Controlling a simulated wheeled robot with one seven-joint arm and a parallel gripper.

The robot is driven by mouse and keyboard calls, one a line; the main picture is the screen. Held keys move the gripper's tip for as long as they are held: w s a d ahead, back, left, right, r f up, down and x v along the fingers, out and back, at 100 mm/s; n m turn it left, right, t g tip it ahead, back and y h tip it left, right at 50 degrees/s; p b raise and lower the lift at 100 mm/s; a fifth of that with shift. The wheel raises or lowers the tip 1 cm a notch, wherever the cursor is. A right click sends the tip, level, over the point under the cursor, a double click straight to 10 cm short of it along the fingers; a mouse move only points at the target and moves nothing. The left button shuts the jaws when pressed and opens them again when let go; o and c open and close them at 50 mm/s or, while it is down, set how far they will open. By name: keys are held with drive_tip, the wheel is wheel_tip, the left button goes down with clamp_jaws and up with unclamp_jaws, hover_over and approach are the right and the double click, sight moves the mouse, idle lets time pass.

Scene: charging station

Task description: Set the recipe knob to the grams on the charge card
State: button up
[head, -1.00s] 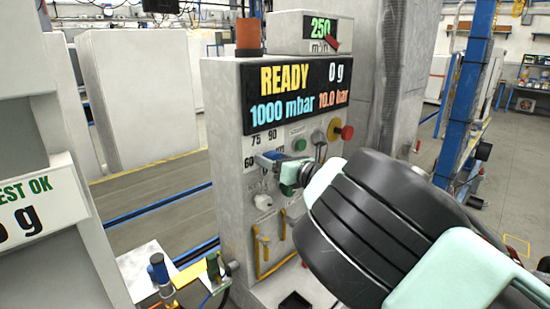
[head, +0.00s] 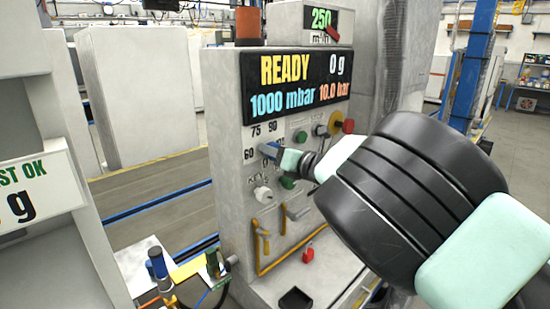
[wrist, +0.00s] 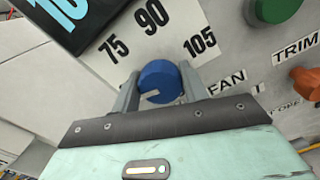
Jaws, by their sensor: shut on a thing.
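The blue recipe knob (wrist: 160,80) sits on the machine's light panel, below the printed numbers 75, 90 and 105 in the wrist view. A pale mark shows on its lower left face. My gripper (wrist: 158,88) is shut on the knob, one finger on each side. In the head view my gripper (head: 276,153) reaches the panel from the right and mostly hides the knob; 60, 75 and 90 show there. A white sign (head: 35,190) at the left edge reads "ST OK" and "g"; its number is cut off. I cannot make out a charge card.
The display (head: 295,90) reads READY, 0 g, 1000 mbar and 10.0 bar. Yellow hoses and a black tray (head: 295,299) lie below.

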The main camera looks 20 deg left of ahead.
drive_tip(key=m+b, duration=0.3)
drive_tip(key=m, duration=0.1)
drive_tip(key=shift+w+d+f+m+b, duration=0.1)
drive_tip(key=shift+f+m+b, duration=0.05)
drive_tip(key=shift+m+b, duration=0.2)
drive_tip(key=m+b, duration=0.2)
drive_tip(key=m, duration=0.1)
drive_tip(key=shift+m, duration=0.35)
drive_tip(key=m+b, duration=0.2)
drive_tip(key=m, duration=0.2)
drive_tip(key=shift+w, duration=0.1)
drive_tip(key=m, duration=0.5)
drive_tip(key=shift+b, duration=0.3)
drive_tip(key=m, duration=0.4)
drive_tip(key=shift+m, duration=0.3)
drive_tip(key=m+p, duration=0.1)
drive_tip(key=m, duration=0.2)
drive_tip(key=shift+f+m, duration=0.1)
drive_tip(key=shift+m, duration=0.2)
drive_tip(key=m+p, duration=0.1)
drive_tip(key=m, duration=0.3)
drive_tip(key=shift+f, duration=0.1)
drive_tip(key=shift+s+m+p, duration=0.2)
drive_tip(key=shift+m+p, duration=0.2)
drive_tip(key=shift+m, duration=1.5)
drive_tip(key=shift+f, duration=0.1)
